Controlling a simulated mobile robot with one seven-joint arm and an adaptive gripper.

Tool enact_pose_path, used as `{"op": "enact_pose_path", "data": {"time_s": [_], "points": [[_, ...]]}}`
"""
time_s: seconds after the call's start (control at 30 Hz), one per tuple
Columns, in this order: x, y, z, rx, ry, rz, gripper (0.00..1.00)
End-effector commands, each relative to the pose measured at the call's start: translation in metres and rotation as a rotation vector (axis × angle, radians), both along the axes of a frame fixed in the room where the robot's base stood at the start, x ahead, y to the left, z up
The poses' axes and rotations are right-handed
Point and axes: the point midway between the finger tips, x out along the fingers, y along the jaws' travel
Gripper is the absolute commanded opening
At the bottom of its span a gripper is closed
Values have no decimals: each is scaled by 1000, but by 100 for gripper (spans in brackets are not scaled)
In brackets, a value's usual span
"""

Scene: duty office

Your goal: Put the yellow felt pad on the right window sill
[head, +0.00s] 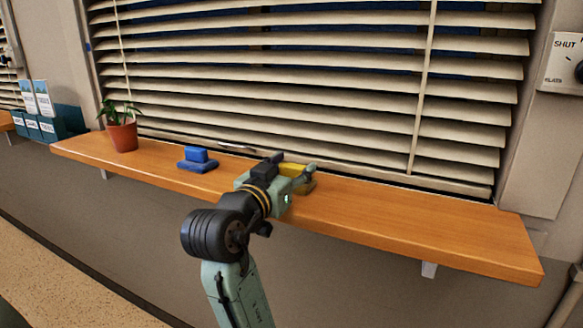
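The yellow felt pad (293,169) is at the middle of the wooden window sill (400,220), near the blinds. Its upper part shows between the fingers of my gripper (291,168), and a lower edge shows beside the right finger. The gripper and wrist hide much of the pad. I cannot tell whether the fingers press on it or stand open around it. The pad is at or just above the sill surface; contact is not clear.
A blue pad with a raised block (197,160) lies on the sill left of my gripper. A potted plant (122,133) stands farther left. Blinds (300,80) hang close behind the sill. The sill's right part is bare. A wall control marked SHUT (563,62) is at upper right.

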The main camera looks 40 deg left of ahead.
Motion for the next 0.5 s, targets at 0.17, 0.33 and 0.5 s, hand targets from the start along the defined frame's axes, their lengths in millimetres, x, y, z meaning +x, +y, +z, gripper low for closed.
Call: {"op": "enact_pose_path", "data": {"time_s": [0.17, 0.33, 0.5], "points": [[0, 0, 0, -1, 1, 1, 64], [0, 0, 0, -1, 1, 1, 69], [0, 0, 1, -1, 1, 1, 69]]}}
